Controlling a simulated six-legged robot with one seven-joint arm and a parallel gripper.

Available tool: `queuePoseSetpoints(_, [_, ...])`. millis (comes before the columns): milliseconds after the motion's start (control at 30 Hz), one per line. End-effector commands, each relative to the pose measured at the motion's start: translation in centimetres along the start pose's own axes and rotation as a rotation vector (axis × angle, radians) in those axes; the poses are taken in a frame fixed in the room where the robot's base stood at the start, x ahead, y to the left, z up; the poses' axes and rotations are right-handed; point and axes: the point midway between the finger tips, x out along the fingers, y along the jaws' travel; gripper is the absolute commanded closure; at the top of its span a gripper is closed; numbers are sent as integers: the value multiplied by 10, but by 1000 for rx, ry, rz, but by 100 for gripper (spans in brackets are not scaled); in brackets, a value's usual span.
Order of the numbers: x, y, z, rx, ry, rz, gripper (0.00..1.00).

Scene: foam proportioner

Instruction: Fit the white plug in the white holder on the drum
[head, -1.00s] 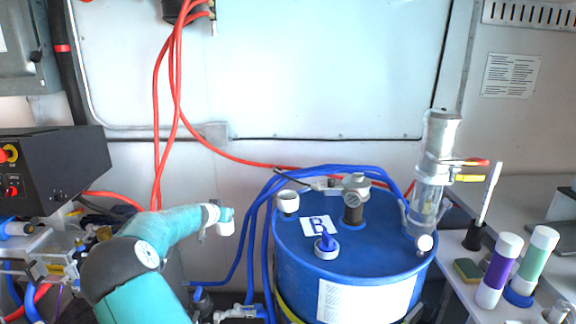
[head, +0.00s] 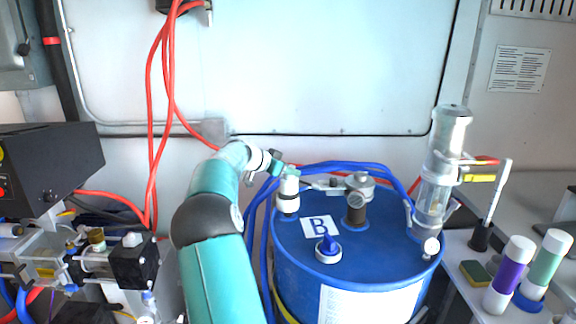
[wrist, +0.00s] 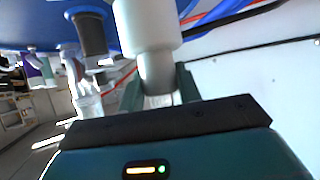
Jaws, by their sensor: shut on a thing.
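The blue drum (head: 345,255) carries a white holder (head: 288,205) near its left rim. My gripper (head: 282,172) is shut on the white plug (head: 289,185), right above the holder in the head view. A dark band shows between the two white parts; I cannot tell whether they touch or whether the plug is seated. In the wrist view the narrow end of the plug (wrist: 157,76) sits between my fingers (wrist: 158,92). A wider white body runs beyond it towards the drum; where plug and holder meet is unclear there.
A gauge fitting on a brown post (head: 356,206), a blue-and-white cap (head: 328,249) and a clear cylinder (head: 438,170) stand on the drum. Blue hoses (head: 330,168) run behind the holder. A shelf with purple (head: 508,275) and green bottles is at right.

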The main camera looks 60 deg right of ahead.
Motion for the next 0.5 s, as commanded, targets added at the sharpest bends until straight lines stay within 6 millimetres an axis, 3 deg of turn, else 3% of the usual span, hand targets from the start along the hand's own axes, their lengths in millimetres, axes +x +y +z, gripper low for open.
queuePoseSetpoints(300, [15, -2, 30, -3, -1, -2, 91])
queuePoseSetpoints(500, [20, -3, 37, -2, -1, -3, 91])
